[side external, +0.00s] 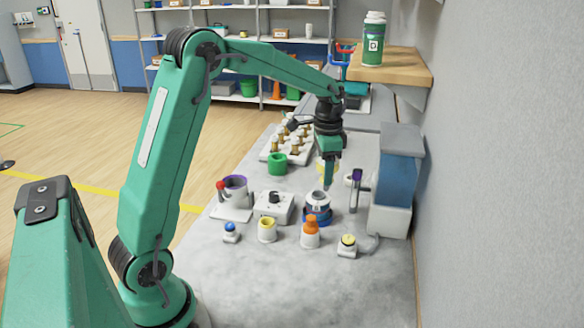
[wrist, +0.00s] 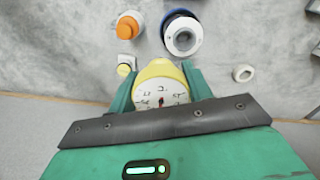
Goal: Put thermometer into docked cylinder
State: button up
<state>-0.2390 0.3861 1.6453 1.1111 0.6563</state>
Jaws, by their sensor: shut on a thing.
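The thermometer (wrist: 160,90) has a round white dial with a red pointer and a yellow rim. My gripper (wrist: 158,74) is shut on it, with one green finger on each side. In the side view my gripper (side external: 328,183) points down above the bench, and a bit of yellow (side external: 320,166) shows beside it. A blue-and-white cylinder (side external: 318,212) stands upright just in front of and below my gripper. It looks like the docked cylinder. In the wrist view this cylinder (wrist: 183,37) shows a white ring top with a grey centre, apart from the thermometer.
An orange-capped bottle (side external: 310,234), a yellow cup (side external: 267,230) and a white box with a black knob (side external: 273,206) stand close by. A purple-topped upright piece (side external: 356,188) and a blue-and-white machine (side external: 396,185) are to the right.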

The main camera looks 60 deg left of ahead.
jog(key=shift+w+a+f, duration=0.15)
jog(key=shift+a+f, duration=0.6)
jog(key=shift+f, duration=0.4)
jog(key=shift+w+a+f, duration=0.2)
jog(key=shift+a+f, duration=0.6)
jog(key=shift+f, duration=0.3)
jog(key=shift+w+a+f, duration=0.15)
jog(key=shift+a+f, duration=0.6)
jog(key=shift+f, duration=0.4)
jog(key=shift+f, duration=0.25)
jog(key=o, duration=1)
jog(key=shift+o, duration=0.2)
notch_tip(320, 180, up, 12)
jog(key=shift+r, duration=0.25)
